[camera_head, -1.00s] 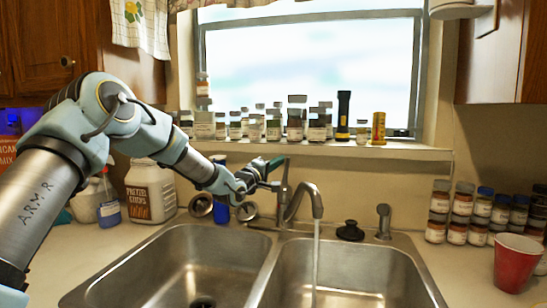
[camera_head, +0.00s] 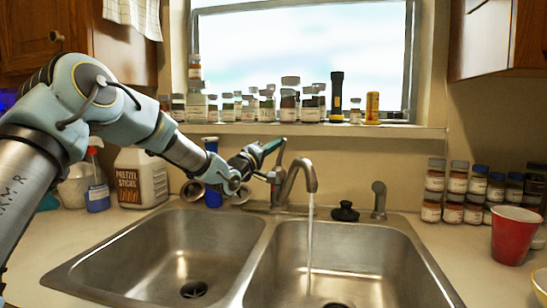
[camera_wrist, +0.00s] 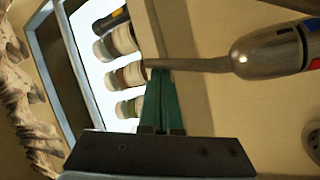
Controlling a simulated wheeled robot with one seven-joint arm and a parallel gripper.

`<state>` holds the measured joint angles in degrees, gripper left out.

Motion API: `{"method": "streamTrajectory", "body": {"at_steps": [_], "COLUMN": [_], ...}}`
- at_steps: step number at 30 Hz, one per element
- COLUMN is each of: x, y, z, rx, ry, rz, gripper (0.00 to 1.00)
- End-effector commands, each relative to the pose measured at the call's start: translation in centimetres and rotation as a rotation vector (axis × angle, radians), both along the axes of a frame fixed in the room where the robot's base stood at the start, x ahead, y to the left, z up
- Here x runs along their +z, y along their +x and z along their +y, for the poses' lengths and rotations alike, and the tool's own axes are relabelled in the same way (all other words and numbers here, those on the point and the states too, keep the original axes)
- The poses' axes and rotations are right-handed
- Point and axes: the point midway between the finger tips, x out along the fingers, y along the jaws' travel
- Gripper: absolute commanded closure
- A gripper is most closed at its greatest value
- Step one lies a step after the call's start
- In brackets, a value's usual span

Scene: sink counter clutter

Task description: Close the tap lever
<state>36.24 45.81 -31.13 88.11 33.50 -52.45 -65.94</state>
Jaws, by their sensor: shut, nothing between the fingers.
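The tap (camera_head: 297,180) stands behind the double sink, and water runs from its spout into the right basin. Its thin metal lever (camera_head: 281,155) points up and leans slightly right. In the wrist view the lever (camera_wrist: 190,65) runs left from the tap body (camera_wrist: 270,48), which bears a red and blue mark. My gripper (camera_head: 274,147) is shut and empty, beside the lever's upper part on its left. In the wrist view its green fingertips (camera_wrist: 160,74) are together at the lever's free end; I cannot tell whether they touch it.
Several spice jars (camera_head: 290,105) and a black flashlight (camera_head: 336,97) line the sill behind. A pretzel tub (camera_head: 141,180) stands left. A black stopper (camera_head: 345,211) and a sprayer (camera_head: 378,198) are right of the tap. A red cup (camera_head: 514,236) stands far right.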

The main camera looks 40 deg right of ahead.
Motion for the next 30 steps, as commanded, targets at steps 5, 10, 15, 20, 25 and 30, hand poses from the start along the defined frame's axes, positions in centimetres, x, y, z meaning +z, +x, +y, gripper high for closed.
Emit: {"method": "streamTrajectory", "body": {"at_steps": [5,10,15,20,25,30], "x": [-1.1,-0.9,-0.7,-0.6,-0.7,-1.4], "y": [-0.8,-1.2,-1.3,-1.3,-1.3,-1.4], "z": [0.2,0.4,0.4,0.4,0.5,2.2], "rx": [0.000,-0.001,0.000,0.000,0.000,0.001], "ry": [-0.029,-0.047,-0.052,-0.051,-0.051,-0.050], "rz": [-0.089,-0.147,-0.162,-0.162,-0.161,-0.161], "gripper": [1.00,1.00,1.00,1.00,1.00,1.00]}}
